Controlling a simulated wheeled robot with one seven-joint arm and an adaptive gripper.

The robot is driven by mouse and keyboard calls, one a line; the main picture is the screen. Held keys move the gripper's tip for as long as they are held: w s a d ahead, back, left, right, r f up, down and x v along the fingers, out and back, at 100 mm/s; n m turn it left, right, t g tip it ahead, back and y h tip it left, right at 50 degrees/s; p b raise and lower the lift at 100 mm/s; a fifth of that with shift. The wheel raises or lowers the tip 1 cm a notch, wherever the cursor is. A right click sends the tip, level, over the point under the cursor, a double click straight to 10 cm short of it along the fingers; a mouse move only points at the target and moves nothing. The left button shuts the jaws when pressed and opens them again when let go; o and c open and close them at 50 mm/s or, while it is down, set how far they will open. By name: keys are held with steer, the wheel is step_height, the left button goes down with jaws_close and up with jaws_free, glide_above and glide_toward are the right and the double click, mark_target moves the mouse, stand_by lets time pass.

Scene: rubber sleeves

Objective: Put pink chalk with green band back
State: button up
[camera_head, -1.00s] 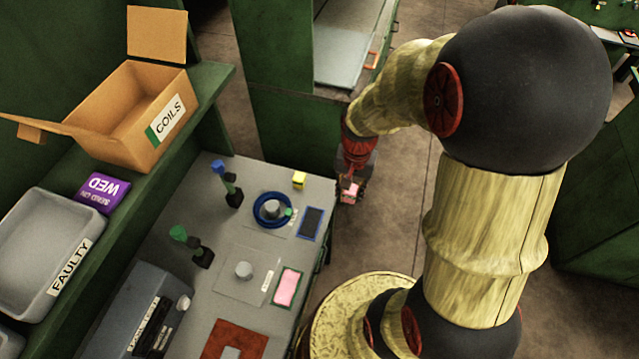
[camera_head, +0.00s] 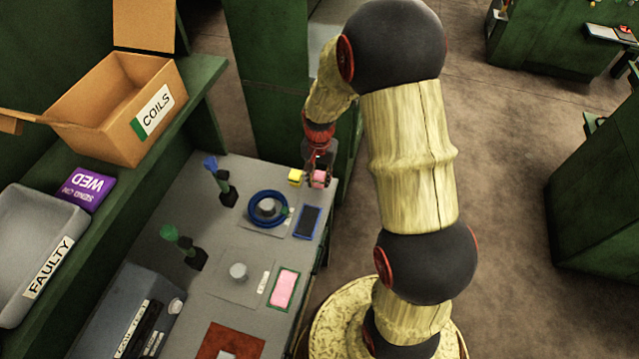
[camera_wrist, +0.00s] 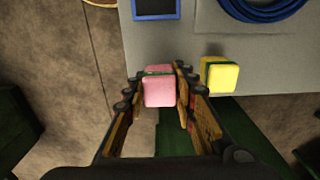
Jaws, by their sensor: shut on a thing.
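The pink chalk (camera_head: 319,178) is held in my gripper (camera_head: 317,180) at the far right corner of the grey bench. In the wrist view the pink chalk (camera_wrist: 159,90) sits between the fingertips of my gripper (camera_wrist: 160,84), with a dark green band (camera_wrist: 158,73) across it. The gripper is shut on it. A yellow block (camera_head: 295,177), also with a dark green band, is just left of the held chalk; it shows in the wrist view (camera_wrist: 220,74) to the right of the fingers. I cannot tell whether the pink chalk touches the bench.
A blue ring (camera_head: 267,209) lies around a grey peg on the bench (camera_head: 205,271). A blue-framed dark tray (camera_head: 307,222) and a green-framed pink pad (camera_head: 284,289) are near the right edge. Two dark upright holders with blue and green tops stand at the left.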

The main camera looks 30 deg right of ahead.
steer(key=shift+s+f, duration=0.1)
steer(key=shift+f, duration=0.9)
steer(key=shift+f+b, duration=0.2)
steer(key=shift+b, duration=0.1)
steer(key=o, duration=1.1)
steer(key=shift+r, duration=0.15)
